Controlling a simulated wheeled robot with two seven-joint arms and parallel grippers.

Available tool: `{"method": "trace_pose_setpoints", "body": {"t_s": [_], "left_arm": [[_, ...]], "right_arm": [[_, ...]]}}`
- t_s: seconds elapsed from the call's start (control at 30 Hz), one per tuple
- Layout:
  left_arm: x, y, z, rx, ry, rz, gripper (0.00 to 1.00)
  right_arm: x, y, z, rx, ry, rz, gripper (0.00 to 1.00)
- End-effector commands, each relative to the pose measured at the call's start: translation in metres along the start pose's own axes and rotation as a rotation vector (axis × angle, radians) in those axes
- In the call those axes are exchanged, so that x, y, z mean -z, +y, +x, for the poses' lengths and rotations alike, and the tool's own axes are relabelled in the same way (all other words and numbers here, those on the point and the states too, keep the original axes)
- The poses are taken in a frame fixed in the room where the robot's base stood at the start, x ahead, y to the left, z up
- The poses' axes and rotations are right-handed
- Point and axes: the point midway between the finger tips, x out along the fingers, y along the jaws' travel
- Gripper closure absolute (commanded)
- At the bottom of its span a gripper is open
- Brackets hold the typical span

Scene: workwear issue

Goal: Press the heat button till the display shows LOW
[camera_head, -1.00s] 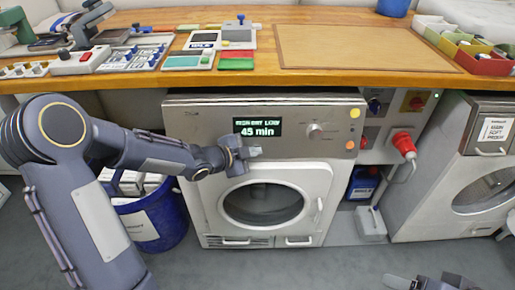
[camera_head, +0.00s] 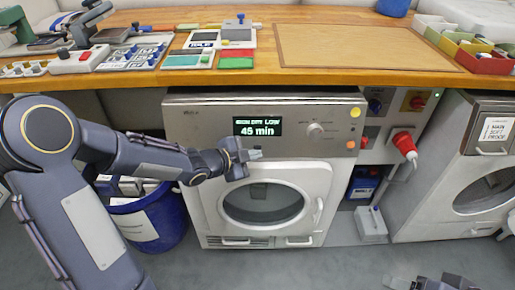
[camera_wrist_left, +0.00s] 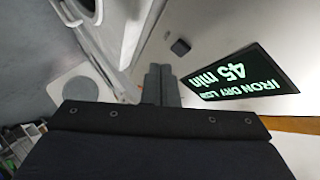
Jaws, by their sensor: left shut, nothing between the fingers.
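The dryer (camera_head: 205,115) stands under the worktop. Its lit display (camera_head: 257,126) reads a first line ending in LOW, with 45 min below. In the left wrist view the display (camera_wrist_left: 243,75) appears upside down and reads IRON DRY LOW, 45 min. My left gripper (camera_head: 256,154) is shut and empty, just below the display near the panel's lower edge. Its closed fingers (camera_wrist_left: 161,84) point toward the panel. A small dark square button (camera_wrist_left: 180,47) sits beyond the fingertips, apart from them in that picture; I cannot read a label on it. My right gripper (camera_head: 425,283) is cut off at the bottom edge.
A round knob (camera_head: 315,130) is right of the display, with yellow (camera_head: 355,113) and orange (camera_head: 350,144) buttons at the panel's right end. The round dryer door (camera_head: 264,200) lies below. A blue bin (camera_head: 160,220) stands left. The worktop (camera_head: 300,76) overhangs above.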

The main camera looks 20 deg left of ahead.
Motion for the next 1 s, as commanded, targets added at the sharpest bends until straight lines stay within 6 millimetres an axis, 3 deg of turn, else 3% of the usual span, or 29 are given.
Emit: {"method": "trace_pose_setpoints", "body": {"t_s": [0.43,1.0], "left_arm": [[0.021,0.021,-0.028,0.001,0.001,0.001,1.0],[0.022,0.022,-0.03,0.001,0.0,0.001,1.0]], "right_arm": [[-0.003,0.002,0.005,0.0,0.0,0.0,0.37],[-0.003,0.002,0.005,0.0,0.0,0.0,0.37]]}}
